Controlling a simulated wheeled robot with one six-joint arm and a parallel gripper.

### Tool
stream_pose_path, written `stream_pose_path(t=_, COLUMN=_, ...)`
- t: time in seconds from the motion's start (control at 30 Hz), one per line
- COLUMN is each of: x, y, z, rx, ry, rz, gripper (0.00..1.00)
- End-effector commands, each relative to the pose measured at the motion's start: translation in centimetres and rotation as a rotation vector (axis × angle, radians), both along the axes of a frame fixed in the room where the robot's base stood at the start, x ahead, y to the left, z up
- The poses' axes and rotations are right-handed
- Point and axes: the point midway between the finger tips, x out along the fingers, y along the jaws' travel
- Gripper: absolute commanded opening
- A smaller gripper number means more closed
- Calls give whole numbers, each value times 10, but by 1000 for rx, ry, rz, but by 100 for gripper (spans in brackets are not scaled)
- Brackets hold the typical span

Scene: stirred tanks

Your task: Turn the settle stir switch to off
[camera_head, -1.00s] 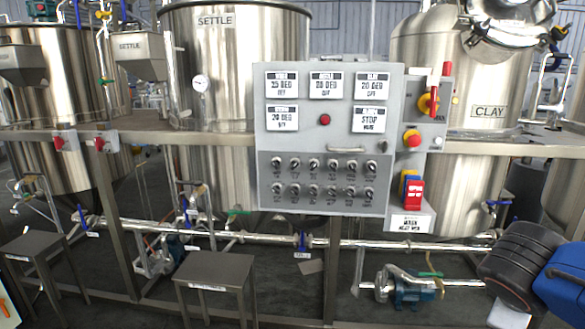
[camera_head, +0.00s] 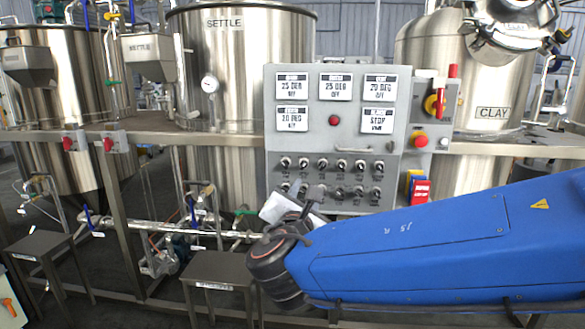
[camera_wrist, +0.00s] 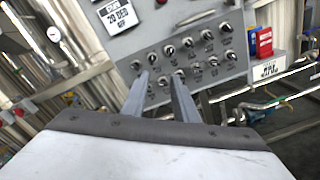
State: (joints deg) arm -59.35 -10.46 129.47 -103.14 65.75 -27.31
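The grey control panel (camera_head: 398,150) carries two rows of small black rotary switches, with the upper row (camera_head: 323,164) fully in view. Their labels are too small to read, so I cannot tell which one is the settle stir switch. My gripper (camera_head: 308,189) is in front of the left part of the lower row and hides some of it. In the wrist view, my gripper (camera_wrist: 159,77) has two grey fingers apart with a gap between them. The fingertips overlap the lower row near a switch (camera_wrist: 162,82); contact cannot be told.
The tank marked SETTLE (camera_head: 240,70) stands behind the panel, and the CLAY tank (camera_head: 490,80) is at right. A low stool (camera_head: 220,267) stands below.

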Motion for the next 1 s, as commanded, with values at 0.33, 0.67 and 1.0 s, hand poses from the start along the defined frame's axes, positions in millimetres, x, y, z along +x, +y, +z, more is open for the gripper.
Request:
stream_pose_path(t=0.33, x=16, y=11, z=3, rx=-22, ry=-18, rz=23, gripper=27)
stream_pose_path(t=0.67, x=65, y=8, z=3, rx=-21, ry=-18, rz=20, gripper=27)
stream_pose_path(t=1.0, x=122, y=6, z=3, rx=-21, ry=-17, rz=20, gripper=27)
